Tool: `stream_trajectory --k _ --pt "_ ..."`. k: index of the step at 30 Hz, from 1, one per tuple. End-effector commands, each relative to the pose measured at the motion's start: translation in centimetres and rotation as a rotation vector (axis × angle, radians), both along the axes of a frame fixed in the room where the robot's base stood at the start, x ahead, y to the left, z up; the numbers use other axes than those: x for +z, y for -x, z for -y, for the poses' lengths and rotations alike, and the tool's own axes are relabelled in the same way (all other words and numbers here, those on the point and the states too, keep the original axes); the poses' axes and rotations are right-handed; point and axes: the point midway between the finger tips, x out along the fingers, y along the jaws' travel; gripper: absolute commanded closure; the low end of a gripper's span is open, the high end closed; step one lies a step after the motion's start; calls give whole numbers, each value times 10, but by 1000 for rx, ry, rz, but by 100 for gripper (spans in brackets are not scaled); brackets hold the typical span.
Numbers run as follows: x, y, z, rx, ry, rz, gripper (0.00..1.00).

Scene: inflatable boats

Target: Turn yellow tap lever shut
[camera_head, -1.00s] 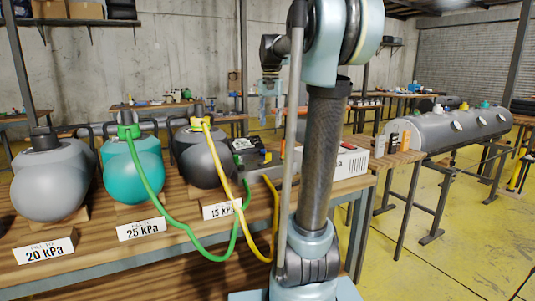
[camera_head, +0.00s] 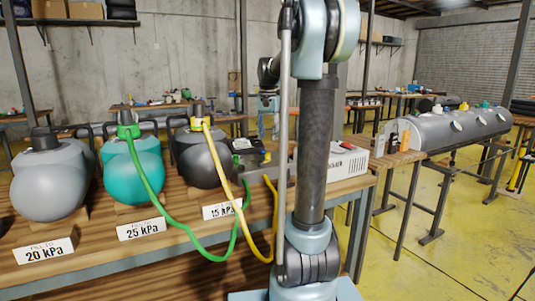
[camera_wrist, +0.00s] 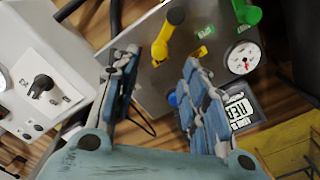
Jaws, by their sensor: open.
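The yellow tap lever (camera_wrist: 163,44) stands on a grey metal plate (camera_wrist: 207,15) at the top middle of the wrist view. A small yellow tag lies to its right. My gripper (camera_wrist: 158,62) is open and empty, its blue-grey fingers pointing toward the plate. The lever lies just beyond the fingertips, roughly between their lines; I see no clear contact. A green tap lever (camera_wrist: 245,12) and a round white gauge (camera_wrist: 243,57) are to the right.
A white box with a black knob (camera_wrist: 42,86) is at left in the wrist view. In the head view, grey, teal and dark inflatables stand on the wooden bench (camera_head: 183,212). A green hose (camera_head: 165,207) and a yellow hose (camera_head: 228,180) hang across its front.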

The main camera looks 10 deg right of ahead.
Motion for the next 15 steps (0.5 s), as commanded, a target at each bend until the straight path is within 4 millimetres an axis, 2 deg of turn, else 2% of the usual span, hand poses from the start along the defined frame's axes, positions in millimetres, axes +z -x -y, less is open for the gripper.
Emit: stream_trajectory --k 9,15 --pt "-54 0 0 0 0 0 60" --pt "-74 0 0 0 0 0 60"
